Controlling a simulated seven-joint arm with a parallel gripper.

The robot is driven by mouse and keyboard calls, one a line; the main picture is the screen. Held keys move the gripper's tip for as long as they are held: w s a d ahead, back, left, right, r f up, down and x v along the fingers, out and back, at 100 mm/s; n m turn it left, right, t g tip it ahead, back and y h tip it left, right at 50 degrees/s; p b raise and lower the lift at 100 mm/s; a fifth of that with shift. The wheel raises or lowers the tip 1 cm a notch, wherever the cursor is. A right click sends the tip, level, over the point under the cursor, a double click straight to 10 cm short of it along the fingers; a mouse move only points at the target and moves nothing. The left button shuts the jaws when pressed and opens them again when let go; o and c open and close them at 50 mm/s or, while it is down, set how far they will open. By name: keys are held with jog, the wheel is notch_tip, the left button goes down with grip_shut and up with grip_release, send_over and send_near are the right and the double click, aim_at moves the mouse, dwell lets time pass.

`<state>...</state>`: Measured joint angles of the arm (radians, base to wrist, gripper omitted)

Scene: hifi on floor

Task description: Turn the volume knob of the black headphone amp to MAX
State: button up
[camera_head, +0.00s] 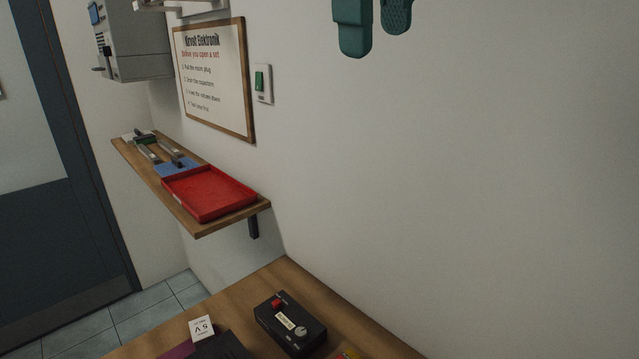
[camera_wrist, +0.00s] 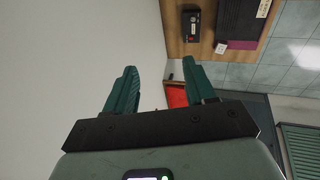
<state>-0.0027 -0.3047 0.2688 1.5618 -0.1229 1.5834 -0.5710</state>
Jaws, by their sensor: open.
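A black headphone amp (camera_head: 290,340) sits on the wooden bench at the bottom of the head view. It has a red part (camera_head: 277,303), a pale label and a silver round knob (camera_head: 301,331) on top. The knob's pointer and any MAX mark are too small to read. The amp also shows in the wrist view (camera_wrist: 191,22), near the top. My gripper (camera_head: 376,44) has green fingers at the top of the head view, before the white wall. In the wrist view the fingers (camera_wrist: 159,66) stand apart, empty, well away from the amp.
Beside the amp lie a dark box (camera_head: 228,346) and a white 5V block (camera_head: 202,327). A wall shelf (camera_head: 197,231) holds a red tray (camera_head: 212,212) and tools. A sign (camera_head: 215,80) and a green switch (camera_head: 261,82) are on the wall. The space above the amp looks clear.

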jog(key=w+a+n+g, duration=0.2)
jog(key=w+a+n, duration=0.5)
jog(key=w+n, duration=0.15)
jog(key=n+g+y, duration=0.1)
jog(key=n+g, duration=0.1)
jog(key=n, duration=0.8)
send_over(301, 331)
notch_tip(301, 331, down, 3)
notch_tip(301, 331, down, 56)
jog(key=shift+f, duration=0.25)
grip_shut()
